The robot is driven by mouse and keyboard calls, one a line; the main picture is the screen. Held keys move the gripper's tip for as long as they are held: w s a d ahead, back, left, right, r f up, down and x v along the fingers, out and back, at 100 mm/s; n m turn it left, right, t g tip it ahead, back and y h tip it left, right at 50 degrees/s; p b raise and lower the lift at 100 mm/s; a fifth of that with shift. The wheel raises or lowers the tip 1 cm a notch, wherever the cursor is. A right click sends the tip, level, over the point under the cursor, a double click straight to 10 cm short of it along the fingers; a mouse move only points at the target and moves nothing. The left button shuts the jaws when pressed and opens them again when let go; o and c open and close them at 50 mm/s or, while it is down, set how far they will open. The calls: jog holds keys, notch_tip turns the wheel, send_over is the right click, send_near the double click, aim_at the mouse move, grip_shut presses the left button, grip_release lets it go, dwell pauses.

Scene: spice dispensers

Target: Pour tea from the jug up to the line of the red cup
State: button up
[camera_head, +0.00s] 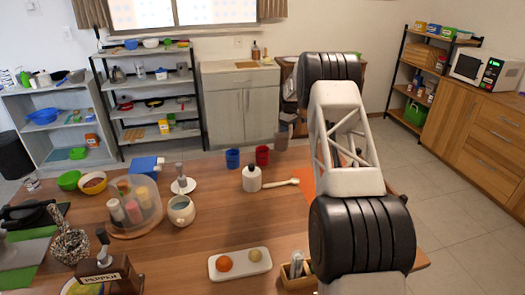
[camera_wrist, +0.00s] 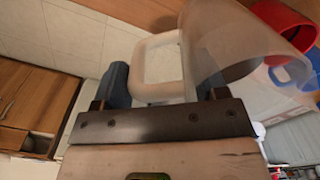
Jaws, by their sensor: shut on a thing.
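The jug (camera_wrist: 232,45) is clear, with a whitish loop handle (camera_wrist: 145,62), in the wrist view. My gripper (camera_wrist: 152,85) is shut on that handle, one finger on each side. In the head view a greyish part of the jug (camera_head: 282,139) shows just left of my arm, which hides the gripper. The red cup (camera_head: 262,155) stands on the table, left of and in front of the jug. In the wrist view the red cup (camera_wrist: 284,22) shows beyond the jug's upper right.
A blue cup (camera_head: 232,158) stands left of the red one; it also shows in the wrist view (camera_wrist: 288,74). A tray (camera_head: 240,275) with round items is nearer. An orange mat (camera_head: 304,180) is partly hidden.

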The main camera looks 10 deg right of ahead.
jog(key=w+f+n, duration=0.1)
jog(key=w+f, duration=0.2)
jog(key=w, duration=0.5)
jog(key=shift+a+n, duration=0.2)
jog(key=shift+n, duration=0.2)
jog(key=shift+w, duration=0.1)
jog(key=s+a+r+t+h, duration=0.3)
jog(key=shift+s+a+h, duration=0.1)
jog(key=shift+s+h, duration=0.15)
jog(key=shift+h, duration=0.05)
dwell(0.8)
jog(key=shift+s+a+t+p, duration=0.1)
jog(key=shift+a+t+p, duration=0.15)
jog(key=shift+t+p, duration=0.1)
